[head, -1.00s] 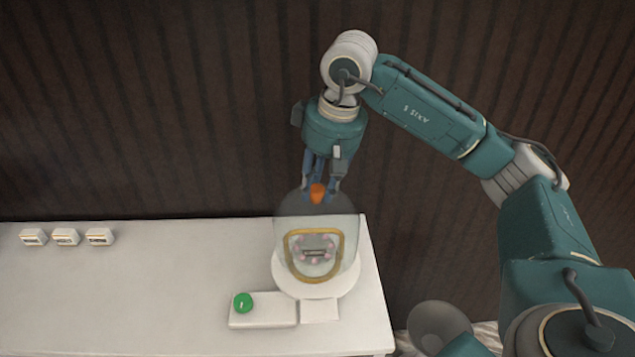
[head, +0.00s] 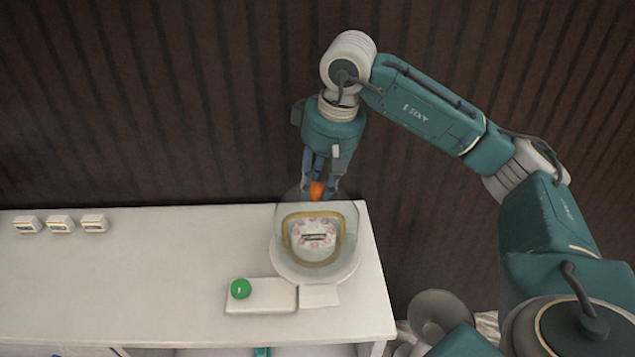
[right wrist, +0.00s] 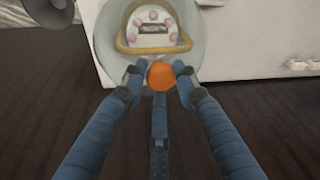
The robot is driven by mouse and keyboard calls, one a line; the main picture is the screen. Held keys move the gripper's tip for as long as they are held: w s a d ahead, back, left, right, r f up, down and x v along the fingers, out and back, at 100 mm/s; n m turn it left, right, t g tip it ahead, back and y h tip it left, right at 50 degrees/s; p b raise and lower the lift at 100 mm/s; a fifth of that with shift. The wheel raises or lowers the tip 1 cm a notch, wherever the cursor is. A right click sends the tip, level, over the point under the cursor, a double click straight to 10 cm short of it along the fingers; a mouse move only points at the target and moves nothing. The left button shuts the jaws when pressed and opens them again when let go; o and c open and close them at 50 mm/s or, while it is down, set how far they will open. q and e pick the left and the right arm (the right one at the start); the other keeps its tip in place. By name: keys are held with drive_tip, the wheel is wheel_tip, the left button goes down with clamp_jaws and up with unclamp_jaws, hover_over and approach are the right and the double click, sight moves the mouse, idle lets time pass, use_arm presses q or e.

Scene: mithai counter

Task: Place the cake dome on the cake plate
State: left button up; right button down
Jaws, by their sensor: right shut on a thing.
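The cake dome (head: 350,222) is clear, with an orange knob (head: 317,190) on top. It shows over the far part of the cake plate (head: 315,277), a white round plate near the right end of the counter. A white cake (head: 312,228) with pink dots and a dark label shows through the dome, with a gold band around it. My right gripper (head: 318,186) is shut on the knob; in the right wrist view its fingers (right wrist: 160,78) surround the knob (right wrist: 161,73). I cannot tell whether the dome's rim touches the plate. My left gripper is out of view.
A green ball (head: 240,288) sits on a low white block (head: 268,297) front left of the plate, with a flat white card (head: 319,296) beside it. Several small labelled blocks (head: 60,224) stand at the far left. The counter (head: 150,260) between is clear. A ribbed dark wall rises behind.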

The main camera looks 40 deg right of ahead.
drive_tip(key=shift+f+b, duration=0.3)
drive_tip(key=shift+f, duration=0.1)
drive_tip(key=c, duration=1.3)
unclamp_jaws()
drive_tip(key=shift+o, duration=0.2)
drive_tip(key=shift+r, duration=0.1)
drive_tip(key=v, duration=1.2)
